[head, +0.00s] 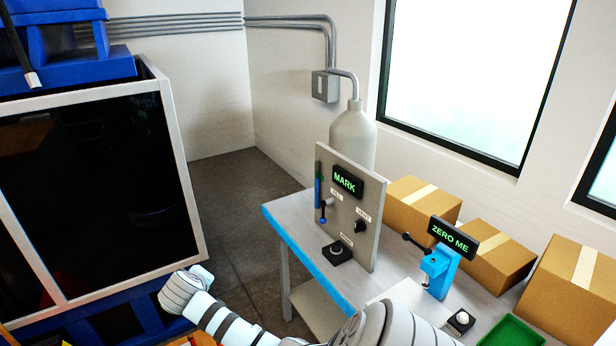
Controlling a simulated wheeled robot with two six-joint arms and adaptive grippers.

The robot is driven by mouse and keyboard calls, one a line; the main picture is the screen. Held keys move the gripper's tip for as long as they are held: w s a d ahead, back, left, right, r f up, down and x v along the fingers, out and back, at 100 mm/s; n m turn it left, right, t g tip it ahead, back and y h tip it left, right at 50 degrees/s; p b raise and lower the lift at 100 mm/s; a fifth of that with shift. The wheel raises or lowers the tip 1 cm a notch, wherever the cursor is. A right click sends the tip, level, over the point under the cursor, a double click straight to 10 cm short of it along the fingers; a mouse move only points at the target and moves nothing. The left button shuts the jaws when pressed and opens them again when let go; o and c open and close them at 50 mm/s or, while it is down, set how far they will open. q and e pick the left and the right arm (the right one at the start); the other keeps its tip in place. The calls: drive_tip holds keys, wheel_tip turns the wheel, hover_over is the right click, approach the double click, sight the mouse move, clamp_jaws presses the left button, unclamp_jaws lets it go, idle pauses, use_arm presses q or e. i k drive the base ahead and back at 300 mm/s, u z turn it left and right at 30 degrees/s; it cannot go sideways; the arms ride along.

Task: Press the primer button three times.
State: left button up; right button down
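A grey upright panel (350,220) stands on the workbench, with a display (347,182) reading MARK. At its foot sits a black box with a round grey button (337,249); the small label above it is too small to read. A second black box with a pale round button (462,318) sits at the bench's front right, near a blue stand (437,273) whose display reads ZERO ME. I cannot tell from the labels which is the primer button. Parts of my arm show along the bottom edge, apart from both buttons. Neither gripper's fingers are in view.
The panel also carries a blue-handled lever (322,205) and a black knob (360,226). A grey tank (353,138) stands behind it. Cardboard boxes (420,203) line the wall. A green tray (512,332) lies at the right. A dark-windowed cabinet (90,190) stands left, with open floor between.

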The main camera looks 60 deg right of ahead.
sight(336, 248)
drive_tip(key=z, duration=0.35)
drive_tip(key=i, duration=1)
drive_tip(key=z, duration=1.25)
drive_tip(key=i, duration=0.55)
drive_tip(key=z, duration=0.4)
